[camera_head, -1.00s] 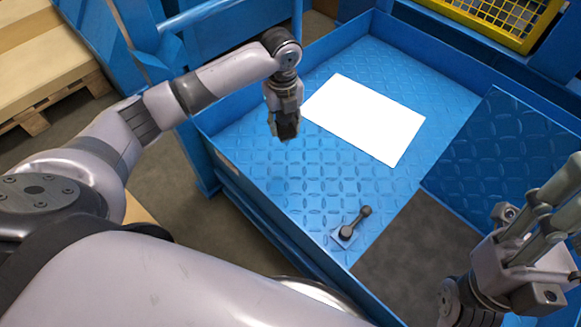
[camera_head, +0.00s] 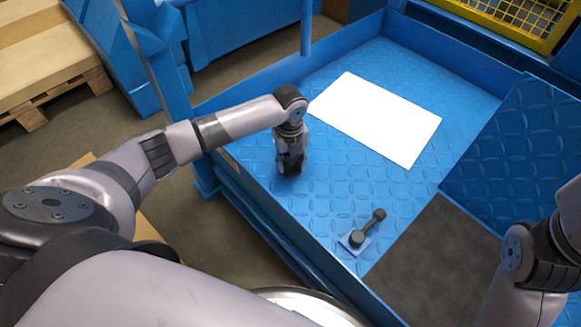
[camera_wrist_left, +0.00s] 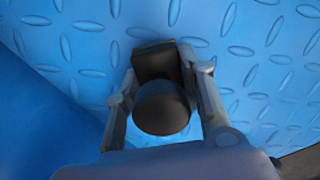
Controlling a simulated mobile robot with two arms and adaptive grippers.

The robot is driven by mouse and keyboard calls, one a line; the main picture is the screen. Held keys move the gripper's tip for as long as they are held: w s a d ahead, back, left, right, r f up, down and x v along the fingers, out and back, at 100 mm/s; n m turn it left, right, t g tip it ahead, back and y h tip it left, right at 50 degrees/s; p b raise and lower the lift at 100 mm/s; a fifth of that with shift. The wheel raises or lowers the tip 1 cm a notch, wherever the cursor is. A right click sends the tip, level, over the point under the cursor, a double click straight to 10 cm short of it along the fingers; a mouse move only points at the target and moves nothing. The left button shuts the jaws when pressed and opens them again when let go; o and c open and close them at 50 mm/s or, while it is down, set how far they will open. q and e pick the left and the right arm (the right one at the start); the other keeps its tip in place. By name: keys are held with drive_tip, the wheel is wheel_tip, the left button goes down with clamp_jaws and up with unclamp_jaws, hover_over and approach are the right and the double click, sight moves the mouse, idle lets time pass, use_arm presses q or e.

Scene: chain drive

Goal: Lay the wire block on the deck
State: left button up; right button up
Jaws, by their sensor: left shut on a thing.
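My left gripper (camera_head: 290,165) points down over the blue diamond-plate deck (camera_head: 320,195), near the deck's left wall. It is shut on a dark block, the wire block (camera_wrist_left: 162,98), which shows between the two fingers in the left wrist view. The block has a rounded near end and a squarer far end. In the head view the block is hard to tell apart from the dark fingers. Deck plate lies close behind it in the wrist view; I cannot tell whether the block touches it. My right gripper is out of view; only part of that arm shows at the right edge.
A plain white panel (camera_head: 375,118) lies on the deck behind and right of my left gripper. A dark lever on a small base (camera_head: 362,236) stands nearer the front.

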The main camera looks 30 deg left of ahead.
use_arm(q)
drive_tip(key=shift+f, duration=0.4)
drive_tip(key=shift+f, duration=0.1)
drive_tip(key=o, duration=1.1)
